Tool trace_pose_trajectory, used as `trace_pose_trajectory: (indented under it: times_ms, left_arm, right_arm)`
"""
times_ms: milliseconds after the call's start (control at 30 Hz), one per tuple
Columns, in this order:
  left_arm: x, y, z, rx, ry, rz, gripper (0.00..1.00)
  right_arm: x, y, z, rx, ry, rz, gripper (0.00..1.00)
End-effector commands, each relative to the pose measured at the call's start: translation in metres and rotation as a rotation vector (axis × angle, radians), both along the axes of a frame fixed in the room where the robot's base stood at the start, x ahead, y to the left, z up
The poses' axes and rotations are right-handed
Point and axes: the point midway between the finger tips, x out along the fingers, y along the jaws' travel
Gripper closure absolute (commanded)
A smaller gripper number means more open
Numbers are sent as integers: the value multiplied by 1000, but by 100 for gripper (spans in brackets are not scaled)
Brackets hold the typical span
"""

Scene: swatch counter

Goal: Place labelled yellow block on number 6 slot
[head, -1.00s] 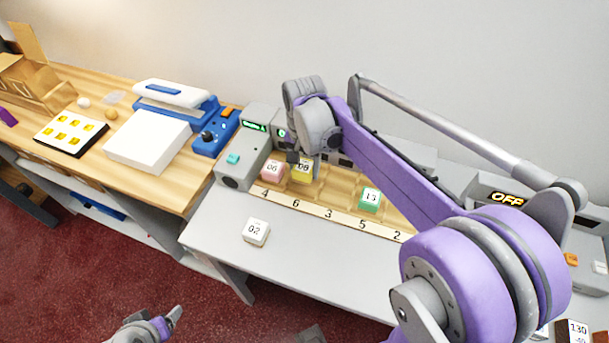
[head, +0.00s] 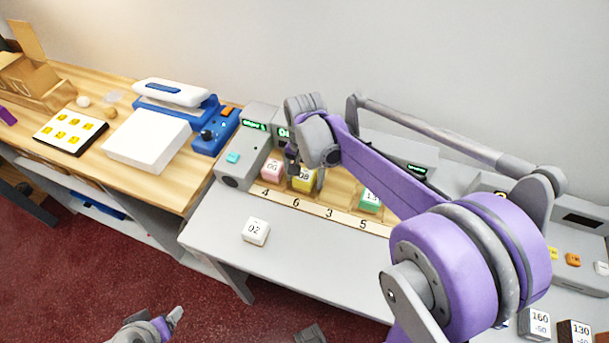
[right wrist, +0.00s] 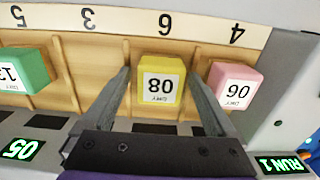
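The yellow block (right wrist: 158,80), labelled 08, sits on the wooden rack in line with the number 6 (right wrist: 165,19). It also shows in the head view (head: 304,184), partly hidden by the gripper. My right gripper (right wrist: 158,100) is open, with one finger on each side of the yellow block. In the right wrist view, gaps show between the fingers and the block. In the head view the right gripper (head: 306,174) reaches down over slot 6. My left gripper (head: 170,322) is low at the bottom edge, only partly in view.
A pink block 06 (right wrist: 235,88) sits in slot 4, close beside one right finger. A green block 13 (head: 369,200) is in slot 5. A white block 02 (head: 256,232) lies on the grey counter in front. Slot 3 is empty. Displays line the rack's back.

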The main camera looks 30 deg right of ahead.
Motion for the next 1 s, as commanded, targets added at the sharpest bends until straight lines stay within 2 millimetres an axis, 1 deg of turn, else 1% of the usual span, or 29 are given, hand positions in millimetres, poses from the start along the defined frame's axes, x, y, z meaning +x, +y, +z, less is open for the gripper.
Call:
trace_pose_trajectory:
  times_ms: [200,333,467,700,800,900,1000]
  left_arm:
    - [0,0,1,0,0,0,26]
    - [1,0,4,0,-2,0,26]
    - [2,0,7,0,-3,0,26]
    - [3,0,12,0,-5,0,26]
    - [3,0,14,0,-6,0,26]
    - [3,0,15,0,-7,0,26]
    - [4,0,15,0,-7,0,26]
  right_arm:
    - [0,0,1,0,0,0,9]
    - [0,0,11,0,0,0,9]
    - [0,0,34,0,0,0,9]
    - [0,0,87,0,0,-1,9]
    - [0,0,104,0,0,-1,9]
    - [0,0,115,0,0,0,9]
    - [-1,1,121,0,-3,6,9]
